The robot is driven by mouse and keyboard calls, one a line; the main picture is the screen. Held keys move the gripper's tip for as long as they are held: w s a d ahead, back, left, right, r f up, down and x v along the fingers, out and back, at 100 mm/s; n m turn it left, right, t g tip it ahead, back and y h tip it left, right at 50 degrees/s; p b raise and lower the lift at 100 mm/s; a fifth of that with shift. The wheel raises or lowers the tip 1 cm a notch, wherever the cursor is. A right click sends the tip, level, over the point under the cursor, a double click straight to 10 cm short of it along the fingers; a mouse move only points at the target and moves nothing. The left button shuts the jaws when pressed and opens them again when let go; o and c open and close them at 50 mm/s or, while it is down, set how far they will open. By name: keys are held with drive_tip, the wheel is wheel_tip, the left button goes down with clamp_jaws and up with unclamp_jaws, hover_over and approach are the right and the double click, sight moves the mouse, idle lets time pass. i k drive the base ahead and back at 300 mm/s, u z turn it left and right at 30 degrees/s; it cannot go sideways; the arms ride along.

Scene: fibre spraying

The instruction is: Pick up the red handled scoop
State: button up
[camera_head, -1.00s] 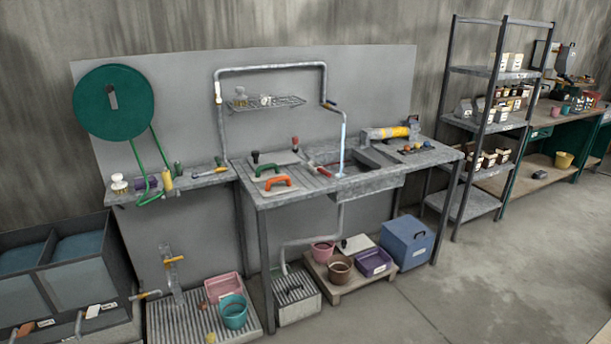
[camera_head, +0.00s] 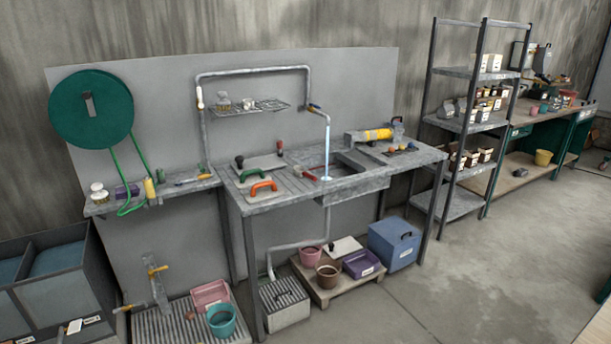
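On the grey metal work table (camera_head: 350,197), a small tool with a red handle (camera_head: 309,175) lies beside the water stream at the left side of the sink basin. It looks like the red handled scoop, but its head is too small to make out. A second upright tool with a red top (camera_head: 280,148) stands further back on the table. My gripper is not in view.
Orange-handled (camera_head: 263,187) and green-handled (camera_head: 255,173) floats lie on the table's left part. A yellow-banded tool (camera_head: 377,135) lies at the back right. Tubs and a blue box (camera_head: 394,245) stand below. The concrete floor (camera_head: 450,280) in front is clear.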

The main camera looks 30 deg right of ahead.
sight(306, 175)
drive_tip(key=i, duration=0.9)
drive_tip(key=u, duration=0.05)
